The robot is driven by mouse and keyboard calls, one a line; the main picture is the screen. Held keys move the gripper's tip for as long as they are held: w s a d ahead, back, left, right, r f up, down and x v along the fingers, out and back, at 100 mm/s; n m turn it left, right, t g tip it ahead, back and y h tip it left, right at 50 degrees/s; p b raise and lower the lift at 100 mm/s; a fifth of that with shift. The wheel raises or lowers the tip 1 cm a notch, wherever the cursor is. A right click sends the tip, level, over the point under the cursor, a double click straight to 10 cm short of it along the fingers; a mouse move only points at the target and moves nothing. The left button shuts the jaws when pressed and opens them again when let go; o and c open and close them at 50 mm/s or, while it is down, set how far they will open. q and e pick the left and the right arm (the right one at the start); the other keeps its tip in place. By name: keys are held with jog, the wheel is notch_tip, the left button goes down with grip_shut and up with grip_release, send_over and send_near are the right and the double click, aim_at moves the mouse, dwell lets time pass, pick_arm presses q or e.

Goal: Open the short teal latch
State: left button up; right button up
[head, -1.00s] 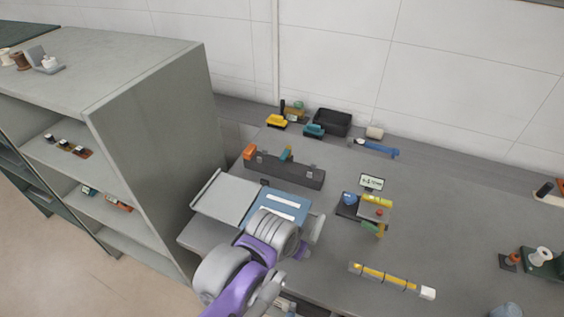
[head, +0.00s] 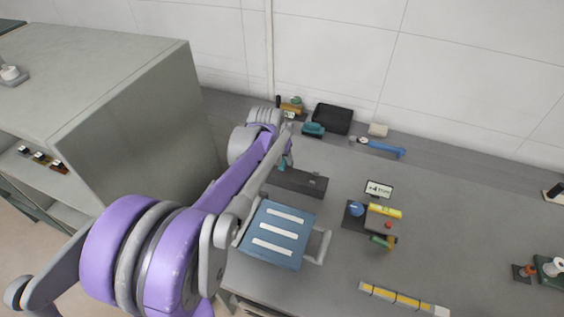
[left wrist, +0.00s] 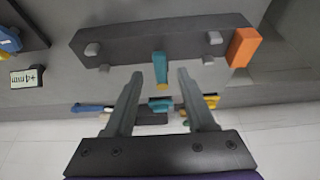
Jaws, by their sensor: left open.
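The short teal latch (left wrist: 160,66) stands out from the long dark bar (left wrist: 165,40) in the left wrist view, with a yellowish tip toward me. My left gripper (left wrist: 160,74) is open, with one fingertip on each side of the latch and visible gaps on both sides. In the head view my left gripper (head: 286,158) is over the dark bar (head: 306,184), and only a bit of teal shows under it. My right gripper is not in view.
An orange block (left wrist: 242,47) sits at one end of the bar. A blue panel with white strips (head: 273,236) lies in front. Teal (head: 312,129) and yellow pieces and a black tray (head: 332,119) stand behind. A small display (head: 379,189) is to the right.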

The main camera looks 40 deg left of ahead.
aim_at(283, 164)
pick_arm(q)
jog(key=shift+x, duration=1.75)
grip_shut()
